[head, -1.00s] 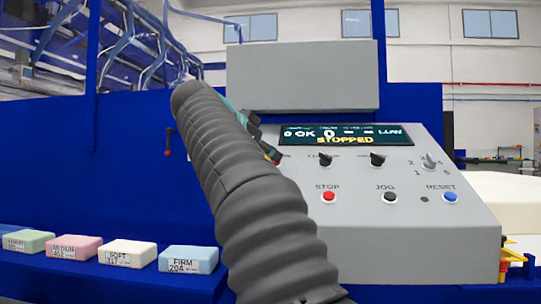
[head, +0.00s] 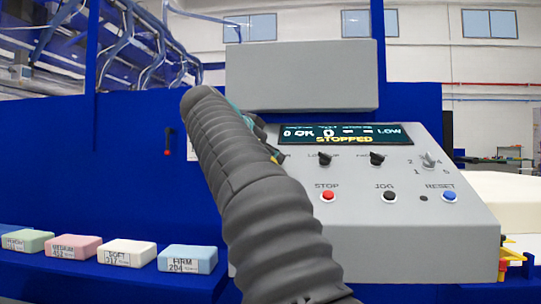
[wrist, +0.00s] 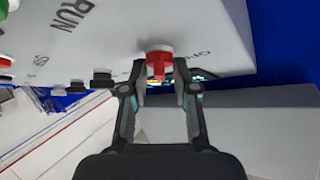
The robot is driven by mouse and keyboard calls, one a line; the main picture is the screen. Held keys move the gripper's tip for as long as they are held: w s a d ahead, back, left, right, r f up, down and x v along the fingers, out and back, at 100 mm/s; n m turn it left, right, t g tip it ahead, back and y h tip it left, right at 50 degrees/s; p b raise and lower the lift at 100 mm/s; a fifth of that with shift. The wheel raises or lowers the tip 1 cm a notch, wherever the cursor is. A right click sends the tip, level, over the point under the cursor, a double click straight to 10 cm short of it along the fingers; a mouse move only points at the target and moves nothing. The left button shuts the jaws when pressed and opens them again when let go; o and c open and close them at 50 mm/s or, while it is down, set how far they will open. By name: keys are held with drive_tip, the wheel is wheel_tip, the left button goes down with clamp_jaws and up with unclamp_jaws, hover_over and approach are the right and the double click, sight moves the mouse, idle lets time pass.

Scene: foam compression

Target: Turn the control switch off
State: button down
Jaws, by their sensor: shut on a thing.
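The red control switch (wrist: 158,63), a knob on a pale round base, sits on the grey control panel (wrist: 205,25) in the wrist view. My gripper (wrist: 160,80) has its two fingertips at either side of the red handle and is shut on it. In the head view my dark ribbed arm covers the left part of the panel (head: 415,235) and hides the switch. Only a small teal part of my gripper shows beside the arm there. The panel's display (head: 345,134) reads STOPPED.
The red STOP button (head: 327,196), black JOG button (head: 384,196), blue RESET button (head: 450,196) and several knobs are on the panel. Several labelled foam blocks (head: 188,259) lie on the blue ledge at left. A grey box (head: 303,78) stands behind the panel.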

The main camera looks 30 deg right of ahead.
drive_tip(key=shift+t, duration=0.3)
drive_tip(key=n+t+y+b, duration=0.1)
drive_tip(key=n+t+b, duration=0.1)
drive_tip(key=n, duration=0.1)
drive_tip(key=shift+s+d+n, duration=0.1)
drive_tip(key=shift+s+n, duration=0.05)
drive_tip(key=shift+n, duration=0.25)
drive_tip(key=n+t+y, duration=0.1)
drive_tip(key=n, duration=0.1)
drive_tip(key=n+t+y, duration=0.1)
drive_tip(key=n, duration=0.1)
drive_tip(key=shift+s+d+r+t, duration=0.1)
drive_tip(key=shift+r+t, duration=0.05)
drive_tip(key=shift+t, duration=0.15)
drive_tip(key=n+t+y+p, duration=0.1)
drive_tip(key=n+y, duration=0.1)
drive_tip(key=n, duration=0.1)
drive_tip(key=n+y+p, duration=0.1)
drive_tip(key=n, duration=0.2)
drive_tip(key=shift+d+t+y, duration=0.15)
drive_tip(key=shift+t+y, duration=0.25)
drive_tip(key=shift+d+n+y, duration=0.1)
drive_tip(key=shift+n+y, duration=1.7)
drive_tip(key=shift+n, duration=1)
drive_tip(key=c, duration=1.2)
unclamp_jaws()
drive_tip(key=shift+c, duration=0.2)
